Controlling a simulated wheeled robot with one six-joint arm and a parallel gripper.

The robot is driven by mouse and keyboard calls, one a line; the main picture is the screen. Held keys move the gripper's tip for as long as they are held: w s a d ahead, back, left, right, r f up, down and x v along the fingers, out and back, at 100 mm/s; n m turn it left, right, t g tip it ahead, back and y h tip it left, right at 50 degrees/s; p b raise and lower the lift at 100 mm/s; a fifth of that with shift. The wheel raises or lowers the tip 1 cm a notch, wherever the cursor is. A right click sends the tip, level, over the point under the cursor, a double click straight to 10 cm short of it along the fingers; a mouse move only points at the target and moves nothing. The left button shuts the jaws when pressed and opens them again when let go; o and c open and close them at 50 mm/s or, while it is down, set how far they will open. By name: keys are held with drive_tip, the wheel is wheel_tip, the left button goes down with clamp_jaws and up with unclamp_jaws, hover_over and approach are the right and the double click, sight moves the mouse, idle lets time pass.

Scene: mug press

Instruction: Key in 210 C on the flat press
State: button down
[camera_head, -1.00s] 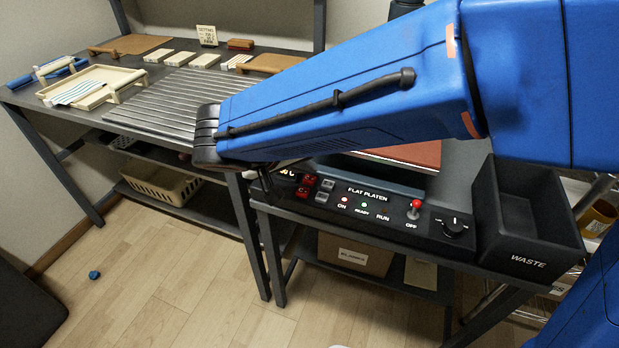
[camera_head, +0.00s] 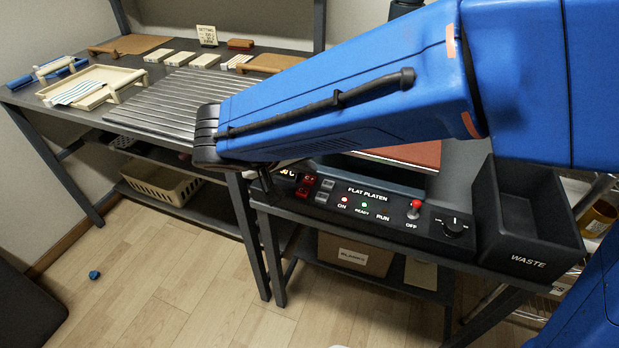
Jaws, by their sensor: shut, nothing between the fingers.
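The flat press's dark control panel (camera_head: 350,200), labelled FLAT PLATEN, stands at the front of the right-hand bench. Its small display (camera_head: 288,174) is mostly hidden by my arm, so the set figure cannot be read. Two red keys (camera_head: 304,191) and two grey keys (camera_head: 323,191) sit right of the display. My gripper (camera_head: 265,182) shows only as a dark, shut tip below my blue arm, at the panel's left end near the display. I cannot tell whether it touches the panel.
A red-knobbed lever (camera_head: 415,208), a dial (camera_head: 454,225) and a black WASTE bin (camera_head: 528,225) are to the right. The ON lamp is red and the READY lamp green.

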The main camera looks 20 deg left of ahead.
sight(306, 182)
drive_tip(key=shift+f, duration=0.15)
drive_tip(key=shift+f, duration=0.3)
drive_tip(key=shift+f, duration=0.45)
idle(1.1)
drive_tip(key=shift+r, duration=0.9)
drive_tip(key=shift+r, duration=2.5)
